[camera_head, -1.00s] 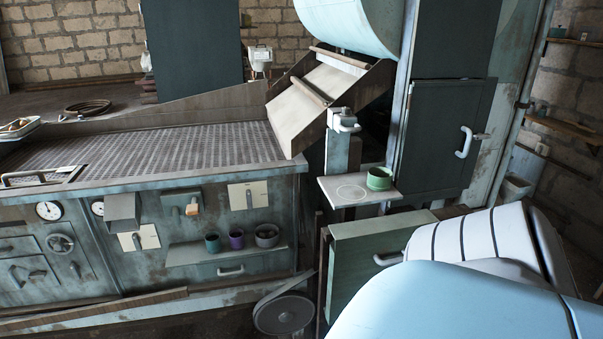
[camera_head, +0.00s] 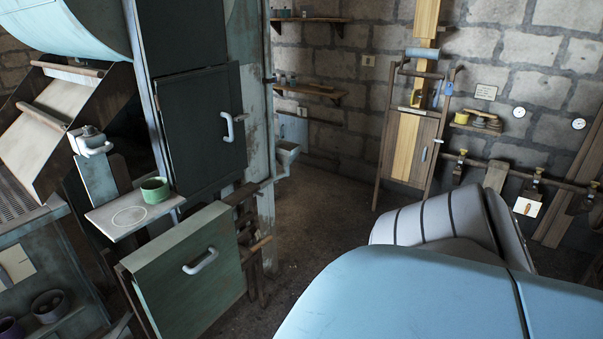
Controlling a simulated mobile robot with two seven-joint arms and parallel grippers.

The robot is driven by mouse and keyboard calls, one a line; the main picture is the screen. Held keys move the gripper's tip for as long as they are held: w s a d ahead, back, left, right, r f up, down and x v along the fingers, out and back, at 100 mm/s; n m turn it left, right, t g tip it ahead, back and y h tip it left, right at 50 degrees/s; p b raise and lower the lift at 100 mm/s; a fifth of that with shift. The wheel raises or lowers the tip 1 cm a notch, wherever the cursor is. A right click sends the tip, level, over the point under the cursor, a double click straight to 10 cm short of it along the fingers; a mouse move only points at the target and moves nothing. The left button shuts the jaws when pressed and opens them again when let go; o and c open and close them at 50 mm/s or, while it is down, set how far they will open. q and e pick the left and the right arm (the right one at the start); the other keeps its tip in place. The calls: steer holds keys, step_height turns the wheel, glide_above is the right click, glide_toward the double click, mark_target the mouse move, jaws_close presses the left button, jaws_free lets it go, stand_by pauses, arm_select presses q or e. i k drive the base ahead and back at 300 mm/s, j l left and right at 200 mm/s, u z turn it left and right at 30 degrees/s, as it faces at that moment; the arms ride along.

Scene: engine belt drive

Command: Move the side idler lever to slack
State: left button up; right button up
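I cannot clearly pick out the side idler lever. A dark wooden bracket with a short light wooden handle (camera_head: 260,243) juts out to the right of the green panel (camera_head: 197,272), beside the machine's post. I cannot tell whether this handle is the lever. No slack marking or belt can be read here. Neither my left nor my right gripper is in view; only a blue and white part of my own body shows at the lower right.
A green cup (camera_head: 155,190) stands on a small shelf (camera_head: 118,217) beside the dark cabinet door (camera_head: 206,130). Open floor (camera_head: 318,215) lies between the machine and the stone wall. A tall wooden frame (camera_head: 408,150) and a rail with hanging pieces (camera_head: 535,180) stand along the wall.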

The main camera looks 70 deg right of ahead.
mark_target(247, 253)
steer(key=z, duration=1.65)
steer(key=i+l+u, duration=0.15)
steer(key=i+l, duration=0.3)
steer(key=i+l+u, duration=0.15)
steer(key=i+l, duration=0.3)
steer(key=i+l+u, duration=0.15)
steer(key=i+l, duration=0.25)
steer(key=l, duration=0.2)
steer(key=i+u, duration=0.15)
steer(key=i, duration=0.45)
